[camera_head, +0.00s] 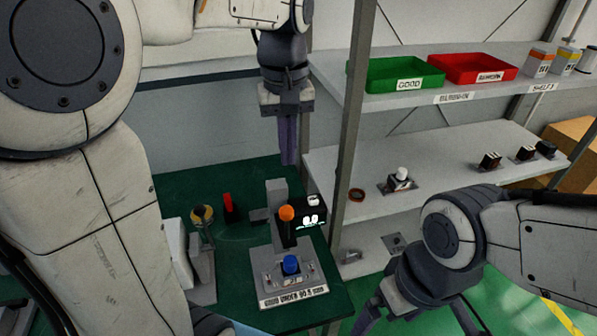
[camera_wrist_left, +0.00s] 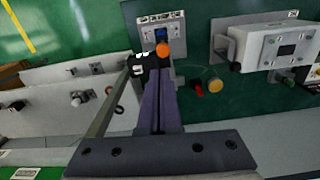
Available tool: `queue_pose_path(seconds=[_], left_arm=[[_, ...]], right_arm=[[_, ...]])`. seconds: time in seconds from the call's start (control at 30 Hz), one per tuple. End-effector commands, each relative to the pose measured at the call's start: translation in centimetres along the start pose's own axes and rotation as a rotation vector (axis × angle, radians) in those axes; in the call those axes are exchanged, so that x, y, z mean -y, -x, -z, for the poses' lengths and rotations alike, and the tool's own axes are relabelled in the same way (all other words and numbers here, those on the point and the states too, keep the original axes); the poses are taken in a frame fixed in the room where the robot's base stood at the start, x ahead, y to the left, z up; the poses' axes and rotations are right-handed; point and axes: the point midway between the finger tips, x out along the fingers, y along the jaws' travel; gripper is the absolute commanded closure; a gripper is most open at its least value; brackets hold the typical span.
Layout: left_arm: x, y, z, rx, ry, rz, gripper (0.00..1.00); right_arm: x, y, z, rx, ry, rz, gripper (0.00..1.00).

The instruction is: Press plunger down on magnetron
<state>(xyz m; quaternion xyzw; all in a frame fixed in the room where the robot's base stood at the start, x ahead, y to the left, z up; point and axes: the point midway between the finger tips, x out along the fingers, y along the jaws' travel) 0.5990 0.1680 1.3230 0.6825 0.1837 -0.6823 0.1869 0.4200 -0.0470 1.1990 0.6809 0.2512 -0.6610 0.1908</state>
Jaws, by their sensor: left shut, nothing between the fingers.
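A grey test station (camera_head: 268,287) stands on the green bench, with a label along its front edge. An orange-topped upright plunger (camera_head: 286,213) rises at its middle, beside a black box with a lit display (camera_head: 312,218). A blue knob-like part (camera_head: 291,265), perhaps on the magnetron, sits in front on the station's plate. My left gripper (camera_head: 289,160) is shut and empty, pointing down above and behind the plunger, apart from it. In the left wrist view the orange top (camera_wrist_left: 163,49) shows just beyond the shut fingertips (camera_wrist_left: 156,72). My right gripper (camera_head: 418,312) is open and empty at lower right.
A shelf unit at right holds a green bin (camera_head: 402,75), a red bin (camera_head: 472,68) and several small parts below. Its grey post (camera_head: 347,130) stands right of my left gripper. A red button (camera_head: 229,207) and a yellow-topped part (camera_head: 202,214) stand left of the station.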

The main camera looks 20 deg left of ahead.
Motion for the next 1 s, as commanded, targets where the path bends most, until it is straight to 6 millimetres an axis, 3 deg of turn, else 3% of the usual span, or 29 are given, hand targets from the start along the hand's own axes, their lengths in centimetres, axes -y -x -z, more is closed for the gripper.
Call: queue_pose_path(seconds=[0.13, 0.53, 0.67, 1.0], left_arm=[[0.8, 1.0, 1.2, 0.0, 0.07, 0.005, 1.0], [0.7, 0.1, 1.0, 0.002, 0.065, 0.007, 1.0], [0.7, -1.8, 0.9, 0.005, 0.064, 0.008, 1.0], [0.8, -9.0, 0.9, 0.006, 0.064, 0.009, 1.0]], right_arm=[[0.0, 0.3, 0.0, 0.0, 0.0, 0.0, 0.0], [0.0, 0.4, 0.0, 0.0, 0.0, 0.0, 0.0], [0.1, 0.8, 0.0, 0.0, 0.001, 0.0, 0.0], [0.2, 2.2, 0.1, 0.0, 0.003, 0.0, 0.0]])
